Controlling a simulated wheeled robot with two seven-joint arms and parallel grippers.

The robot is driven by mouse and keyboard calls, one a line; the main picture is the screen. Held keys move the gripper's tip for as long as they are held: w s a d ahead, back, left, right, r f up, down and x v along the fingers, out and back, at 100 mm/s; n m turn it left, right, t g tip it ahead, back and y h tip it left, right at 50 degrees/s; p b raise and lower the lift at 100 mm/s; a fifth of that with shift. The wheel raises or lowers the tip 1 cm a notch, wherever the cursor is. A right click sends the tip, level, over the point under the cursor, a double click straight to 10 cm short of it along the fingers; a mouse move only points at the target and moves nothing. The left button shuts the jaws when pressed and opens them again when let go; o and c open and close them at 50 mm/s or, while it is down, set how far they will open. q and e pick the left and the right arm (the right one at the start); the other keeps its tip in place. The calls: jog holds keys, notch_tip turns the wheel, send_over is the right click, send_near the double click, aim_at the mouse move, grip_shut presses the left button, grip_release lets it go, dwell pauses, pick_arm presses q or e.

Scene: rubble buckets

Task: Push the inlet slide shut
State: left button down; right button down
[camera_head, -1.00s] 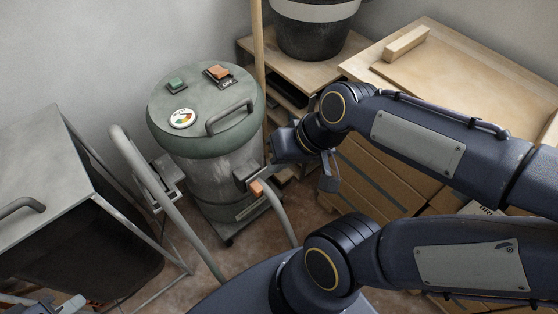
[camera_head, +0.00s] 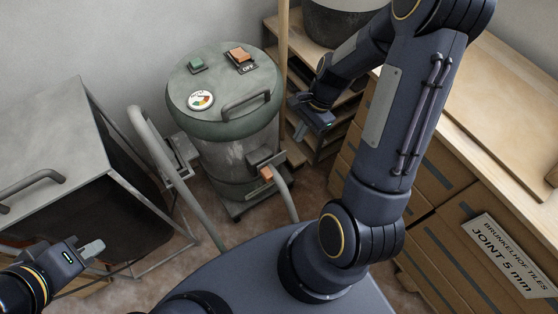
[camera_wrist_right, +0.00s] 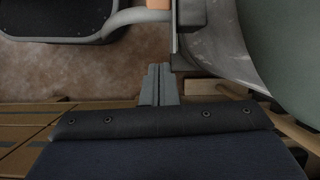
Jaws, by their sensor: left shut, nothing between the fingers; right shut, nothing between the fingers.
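A dust extractor with a grey-green lid (camera_head: 222,112) and a clear drum stands on the floor. Its inlet is on the front right of the drum, with an orange tab (camera_head: 267,173) on a grey slide plate (camera_head: 258,160). A hose meets the inlet there. In the right wrist view the orange tab (camera_wrist_right: 158,4) is at the top edge, mostly cut off. My right gripper (camera_head: 299,130) is shut and empty, right of the drum and apart from the slide; its fingers (camera_wrist_right: 158,72) point toward the inlet hardware. My left gripper (camera_head: 93,248) is shut and empty at lower left. How far the slide is open I cannot tell.
A dark bucket (camera_head: 340,20) is on the shelf. A grey cart (camera_head: 55,140) stands left.

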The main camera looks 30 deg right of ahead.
jog(key=a+f+m+b, duration=0.1)
jog(key=a+f+b, duration=0.3)
jog(key=a+f, duration=0.3)
notch_tip(320, 180, down, 4)
jog(key=shift+s+f, duration=0.1)
jog(key=shift+s, duration=0.25)
jog(key=shift+a, duration=0.15)
jog(key=shift+a, duration=0.55)
jog(key=shift+d, duration=0.1)
